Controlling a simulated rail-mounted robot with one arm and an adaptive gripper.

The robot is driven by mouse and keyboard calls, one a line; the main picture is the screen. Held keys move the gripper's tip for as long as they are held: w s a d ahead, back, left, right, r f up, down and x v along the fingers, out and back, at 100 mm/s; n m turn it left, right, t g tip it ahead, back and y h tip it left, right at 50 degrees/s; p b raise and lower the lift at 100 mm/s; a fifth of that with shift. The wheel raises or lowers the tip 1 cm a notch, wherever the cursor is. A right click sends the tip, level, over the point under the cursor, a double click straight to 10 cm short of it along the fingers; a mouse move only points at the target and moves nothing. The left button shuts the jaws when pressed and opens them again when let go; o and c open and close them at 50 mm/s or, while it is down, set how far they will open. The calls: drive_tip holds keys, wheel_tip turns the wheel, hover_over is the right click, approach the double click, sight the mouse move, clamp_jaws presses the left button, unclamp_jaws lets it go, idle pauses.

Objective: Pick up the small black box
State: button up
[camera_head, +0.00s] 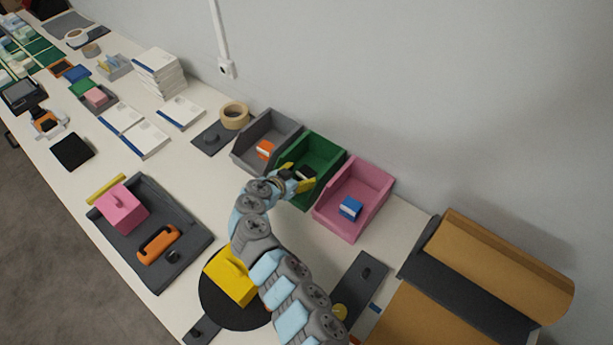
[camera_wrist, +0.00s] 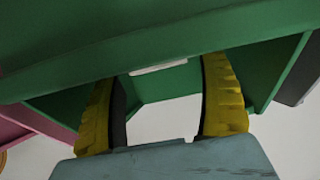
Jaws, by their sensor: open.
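A small black box (camera_head: 307,172) lies inside the green bin (camera_head: 325,150), the middle of three open bins at the back of the table. My gripper (camera_head: 299,175) reaches into the front of this bin, with its yellow fingers apart on either side of the box. In the wrist view my gripper (camera_wrist: 164,82) is open, with the green bin (camera_wrist: 150,45) filling the upper part. A pale strip (camera_wrist: 158,67) shows between the fingertips; I cannot tell whether it belongs to the box. Contact with the box cannot be made out.
A grey bin (camera_head: 252,138) with an orange box stands left of the green bin. A pink bin (camera_head: 340,222) with a blue box stands close on its right. A grey tray (camera_head: 190,260) and a yellow block (camera_head: 229,277) lie in front. The wall is close behind.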

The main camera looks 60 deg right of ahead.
drive_tip(key=shift+x, duration=1.4)
drive_tip(key=c, duration=0.8)
